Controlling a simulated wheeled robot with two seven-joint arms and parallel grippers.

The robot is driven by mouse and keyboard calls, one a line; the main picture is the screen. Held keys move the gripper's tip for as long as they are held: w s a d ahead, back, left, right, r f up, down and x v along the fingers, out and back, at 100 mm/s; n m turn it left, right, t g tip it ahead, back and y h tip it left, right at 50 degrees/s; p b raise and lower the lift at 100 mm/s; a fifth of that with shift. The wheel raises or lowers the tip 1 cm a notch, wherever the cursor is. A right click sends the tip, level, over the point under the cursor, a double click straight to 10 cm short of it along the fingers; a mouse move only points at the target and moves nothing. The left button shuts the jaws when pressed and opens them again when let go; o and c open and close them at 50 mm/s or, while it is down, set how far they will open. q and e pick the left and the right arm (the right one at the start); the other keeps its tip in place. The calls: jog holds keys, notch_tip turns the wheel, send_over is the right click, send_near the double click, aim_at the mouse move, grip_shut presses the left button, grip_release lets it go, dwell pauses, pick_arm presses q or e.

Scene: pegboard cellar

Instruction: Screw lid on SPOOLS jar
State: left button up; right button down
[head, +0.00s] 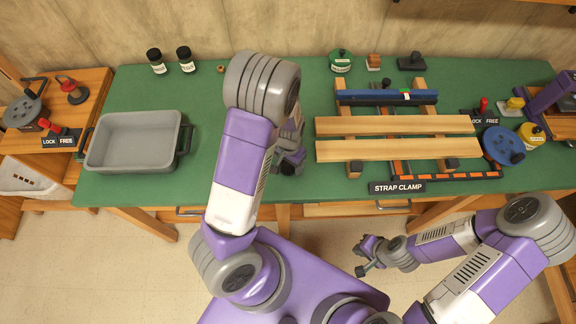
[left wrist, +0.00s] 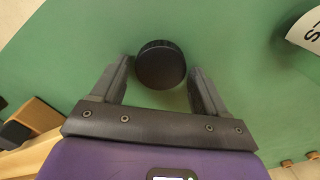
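A round black lid or cap (left wrist: 161,66) shows in the left wrist view, lying between the fingers of my left gripper (left wrist: 160,72). The fingers are apart, with a gap on each side of it. In the head view my left gripper (head: 290,160) is over the mat's middle; my arm hides the lid there. I cannot tell which container is SPOOLS. My right gripper (head: 366,257) is open and empty, below the bench's front edge.
A grey tub (head: 133,141) stands at left; two black-lidded jars (head: 157,62) stand behind it. A green container (head: 341,61) stands at the back.

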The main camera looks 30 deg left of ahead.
aim_at(289, 165)
pick_arm(q)
jog(key=c, duration=0.8)
notch_tip(289, 165, up, 10)
jog(key=p, duration=0.3)
